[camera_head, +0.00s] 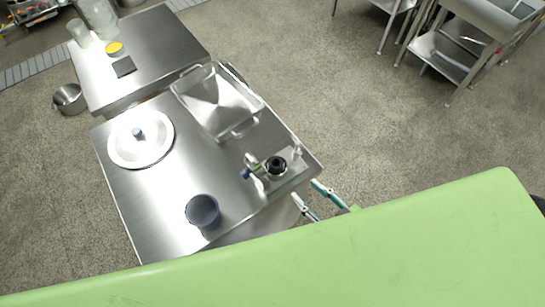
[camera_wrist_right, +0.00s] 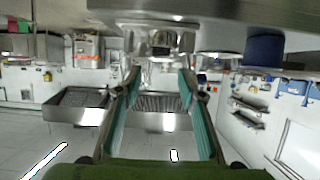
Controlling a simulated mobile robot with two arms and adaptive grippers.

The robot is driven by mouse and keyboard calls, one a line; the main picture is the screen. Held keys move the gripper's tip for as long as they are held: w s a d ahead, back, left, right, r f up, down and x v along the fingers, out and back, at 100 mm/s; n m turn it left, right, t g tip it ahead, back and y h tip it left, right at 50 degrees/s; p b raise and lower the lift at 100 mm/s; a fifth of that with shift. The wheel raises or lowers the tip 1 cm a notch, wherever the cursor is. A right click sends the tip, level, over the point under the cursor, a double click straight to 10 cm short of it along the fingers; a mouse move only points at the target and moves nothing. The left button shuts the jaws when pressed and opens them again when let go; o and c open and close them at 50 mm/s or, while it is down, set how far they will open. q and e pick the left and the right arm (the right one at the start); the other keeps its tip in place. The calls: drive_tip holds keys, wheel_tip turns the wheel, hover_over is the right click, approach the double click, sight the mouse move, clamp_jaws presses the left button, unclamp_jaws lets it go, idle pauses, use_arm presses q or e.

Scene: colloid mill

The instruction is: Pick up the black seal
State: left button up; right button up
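A black ring-shaped part (camera_head: 276,164), which looks like the black seal, sits on top of a small metal machine near the right corner of the steel table (camera_head: 170,195). Its exact seating is too small to tell. My right gripper (camera_head: 303,190) is open, with two teal-padded fingers apart at the table's right edge, close to the machine but not around the black ring. In the right wrist view the two fingers (camera_wrist_right: 158,78) are spread with nothing held between them. A shiny metal body (camera_wrist_right: 158,40) is beyond and above them. My left gripper is not in view.
The table also bears a dark blue cup (camera_head: 202,210), a white round dish (camera_head: 141,138) and a steel hopper (camera_head: 217,104). A second steel table (camera_head: 160,45) holds a black square (camera_head: 123,67) and a yellow-topped jar (camera_head: 115,48). Open floor lies to the right.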

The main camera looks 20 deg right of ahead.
approach(278, 165)
drive_tip(key=x, duration=0.3)
drive_tip(key=shift+w+a+f+p, duration=0.1)
drive_tip(key=shift+w+f+p, duration=0.1)
drive_tip(key=shift+p, duration=0.15)
drive_tip(key=shift+p+x, duration=0.6)
drive_tip(key=shift+x, duration=2.45)
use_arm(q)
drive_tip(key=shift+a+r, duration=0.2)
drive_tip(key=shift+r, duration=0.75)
use_arm(e)
drive_tip(key=shift+r, duration=0.1)
drive_tip(key=c, duration=0.7)
